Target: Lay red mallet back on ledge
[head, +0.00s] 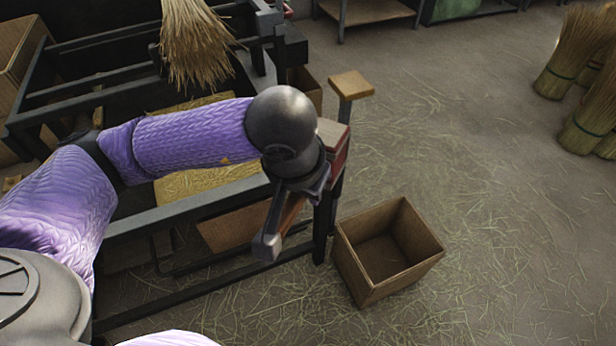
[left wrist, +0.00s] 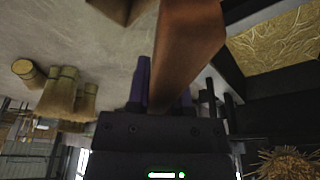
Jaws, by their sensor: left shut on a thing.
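My left gripper (head: 284,222) is near the middle of the head view, pointing down beside the near corner of the dark frame. It is shut on a reddish-brown bar (head: 292,214), which I take as part of the red mallet. In the left wrist view the bar (left wrist: 188,40) looms large, rising from between the fingers and hiding part of them. A red block (head: 341,155) with a grey top shows just right of the wrist, partly hidden; I cannot tell if it belongs to the mallet. I cannot identify the ledge with certainty. My right gripper is out of view.
A dark metal frame (head: 190,212) with straw inside lies under my left arm. A small wooden pad (head: 351,84) stands on a post behind the wrist. An open wooden box (head: 372,282) sits on the floor. Straw bundles (head: 565,60) stand far right.

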